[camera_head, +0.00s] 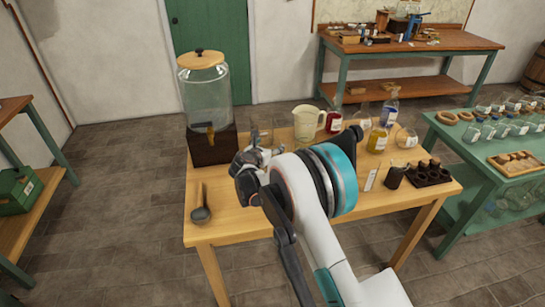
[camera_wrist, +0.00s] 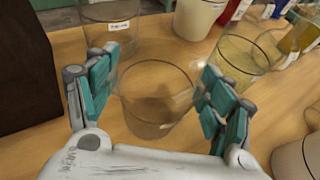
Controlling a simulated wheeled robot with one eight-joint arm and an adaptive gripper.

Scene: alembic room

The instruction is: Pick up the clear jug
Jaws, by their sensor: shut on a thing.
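A clear, open-topped glass vessel, which I take for the clear jug (camera_wrist: 152,112), is between the teal finger pads of my gripper (camera_wrist: 155,88) in the wrist view. The pads are at its left and right sides near the rim, and the gripper is shut on it. It looks upright and empty, with wood seen through it. I cannot tell whether its base touches the table. In the head view my gripper (camera_head: 250,160) is over the table's left half, right of the dispenser's dark base. My arm hides much of that area, and the jug is not distinct there.
A tall glass dispenser (camera_head: 207,92) stands at the table's back left. A labelled clear beaker (camera_wrist: 112,27), a cream pitcher (camera_head: 307,122) and several bottles stand beyond the gripper.

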